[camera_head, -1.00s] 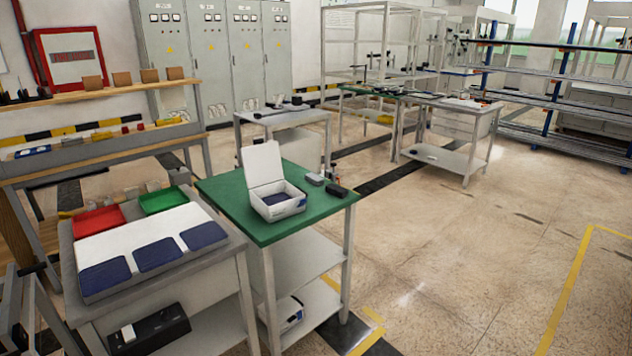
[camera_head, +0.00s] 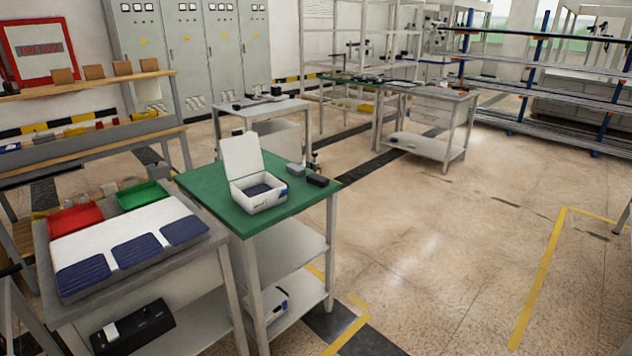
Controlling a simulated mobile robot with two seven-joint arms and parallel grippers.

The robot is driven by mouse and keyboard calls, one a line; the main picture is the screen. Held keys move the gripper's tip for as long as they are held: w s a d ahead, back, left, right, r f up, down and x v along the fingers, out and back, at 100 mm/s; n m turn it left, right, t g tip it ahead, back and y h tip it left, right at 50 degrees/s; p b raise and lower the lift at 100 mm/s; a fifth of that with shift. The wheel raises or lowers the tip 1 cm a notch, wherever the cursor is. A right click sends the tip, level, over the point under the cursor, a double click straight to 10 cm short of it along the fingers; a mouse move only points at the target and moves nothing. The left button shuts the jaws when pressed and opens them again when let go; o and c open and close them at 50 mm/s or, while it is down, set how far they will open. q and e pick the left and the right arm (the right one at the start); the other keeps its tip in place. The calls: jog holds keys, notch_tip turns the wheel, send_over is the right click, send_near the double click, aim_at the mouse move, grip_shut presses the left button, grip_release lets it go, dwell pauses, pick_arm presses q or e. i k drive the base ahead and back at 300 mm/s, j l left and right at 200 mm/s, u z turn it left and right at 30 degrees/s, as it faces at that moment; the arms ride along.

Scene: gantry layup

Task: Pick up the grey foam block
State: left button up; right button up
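A small grey block (camera_head: 295,169), which looks like the grey foam block, lies on the green-topped table (camera_head: 215,207). It sits near the table's right back edge, to the right of an open white box (camera_head: 262,203). A black block (camera_head: 317,180) lies just in front of it and to its right, very close; I cannot tell whether they touch. Neither of my grippers is in view.
Left of the green table, a grey bench (camera_head: 150,278) carries a white and blue pad (camera_head: 125,235), a red tray (camera_head: 75,219) and a green tray (camera_head: 142,195). Another table (camera_head: 262,108) stands behind. The floor (camera_head: 430,230) to the right is open.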

aim_at(292, 168)
jog(key=i, duration=0.25)
jog(key=i+z, duration=0.3)
jog(key=i, duration=0.25)
jog(key=i+z, duration=0.3)
jog(key=i, duration=0.25)
jog(key=i+l+z, duration=0.15)
jog(key=i+z, duration=0.7)
jog(key=i, duration=1.45)
jog(key=i+l+u, duration=0.1)
jog(key=i+u, duration=0.3)
jog(key=i+l+u, duration=0.3)
jog(key=i+u, duration=0.4)
jog(key=u, duration=0.15)
jog(key=i+u, duration=0.25)
jog(key=u, duration=0.15)
jog(key=i+u, duration=0.25)
jog(key=u, duration=0.2)
jog(key=i+j+u, duration=0.15)
jog(key=i+u, duration=0.2)
jog(key=i, duration=0.15)
jog(key=i+u, duration=0.4)
jog(key=i, duration=0.15)
